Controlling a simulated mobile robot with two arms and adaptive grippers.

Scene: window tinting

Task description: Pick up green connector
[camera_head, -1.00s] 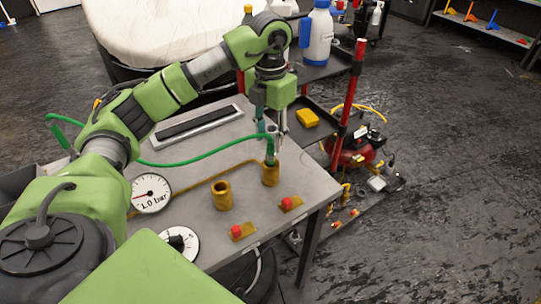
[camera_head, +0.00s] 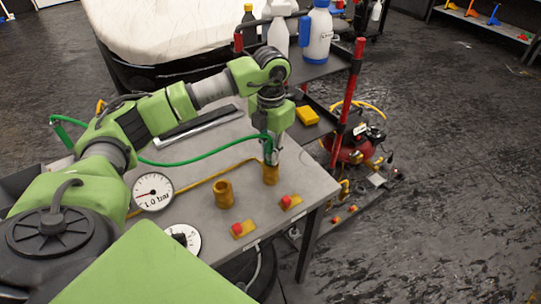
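The green connector (camera_head: 268,148) is at the end of a green hose (camera_head: 200,155) and stands upright at the top of the rear brass socket (camera_head: 270,174) on the grey table (camera_head: 290,220). My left gripper (camera_head: 272,152) points straight down at the connector, its fingers around or right beside it. The fingers cover much of the connector, and I cannot tell whether they touch it. My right gripper does not show.
A second, empty brass socket (camera_head: 223,194) stands nearby. Two red buttons on yellow bases (camera_head: 243,229) and a pressure gauge (camera_head: 152,192) are on the table. A cart with bottles (camera_head: 319,35) and a yellow block (camera_head: 307,115) stands behind.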

